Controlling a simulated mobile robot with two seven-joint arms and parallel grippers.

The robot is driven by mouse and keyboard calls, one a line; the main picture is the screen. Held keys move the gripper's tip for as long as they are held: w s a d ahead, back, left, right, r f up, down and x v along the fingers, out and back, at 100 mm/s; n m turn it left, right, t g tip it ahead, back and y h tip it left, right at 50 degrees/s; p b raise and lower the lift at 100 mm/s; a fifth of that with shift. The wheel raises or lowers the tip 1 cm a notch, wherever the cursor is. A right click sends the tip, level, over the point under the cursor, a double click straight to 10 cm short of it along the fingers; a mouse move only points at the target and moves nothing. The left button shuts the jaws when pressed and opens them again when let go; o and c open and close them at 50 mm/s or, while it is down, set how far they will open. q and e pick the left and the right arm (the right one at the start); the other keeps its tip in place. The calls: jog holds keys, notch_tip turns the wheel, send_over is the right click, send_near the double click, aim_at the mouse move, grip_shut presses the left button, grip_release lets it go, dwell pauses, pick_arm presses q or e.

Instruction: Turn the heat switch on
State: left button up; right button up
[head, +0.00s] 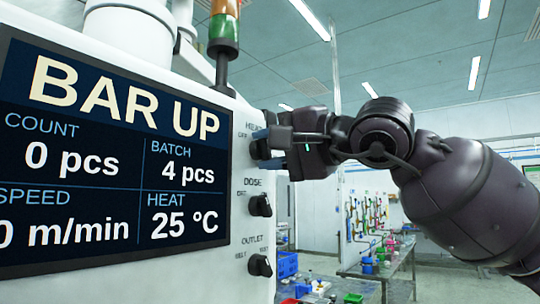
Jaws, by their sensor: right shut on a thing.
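The heat switch (257,149) is the top black knob on the white panel right of the display, under the label HEAT. My right gripper (268,145) is shut on this knob, and its fingers hide much of it, so I cannot tell which way the knob points. The display (110,155) reads BAR UP, heat 25 °C, count 0 pcs and batch 4 pcs. My left gripper is not in view.
The dose knob (260,205) and the outlet knob (260,266) sit below on the same panel. A signal light (223,30) stands above the machine. A workbench (385,268) and blue crates (287,264) are farther back at the lower right.

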jog(key=shift+w+f+m+b, duration=0.1)
jog(key=shift+f+m+b, duration=0.25)
jog(key=shift+m, duration=0.55)
jog(key=m+b, duration=0.1)
jog(key=m, duration=0.1)
jog(key=shift+r+m, duration=0.1)
jog(key=shift+m, duration=0.3)
jog(key=m, duration=0.3)
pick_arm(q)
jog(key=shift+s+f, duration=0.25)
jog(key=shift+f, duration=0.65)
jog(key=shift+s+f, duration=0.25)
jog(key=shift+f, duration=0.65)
pick_arm(e)
jog(key=shift+m, duration=1.1)
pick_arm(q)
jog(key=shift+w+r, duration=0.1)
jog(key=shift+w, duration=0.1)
pick_arm(e)
jog(key=o, duration=0.9)
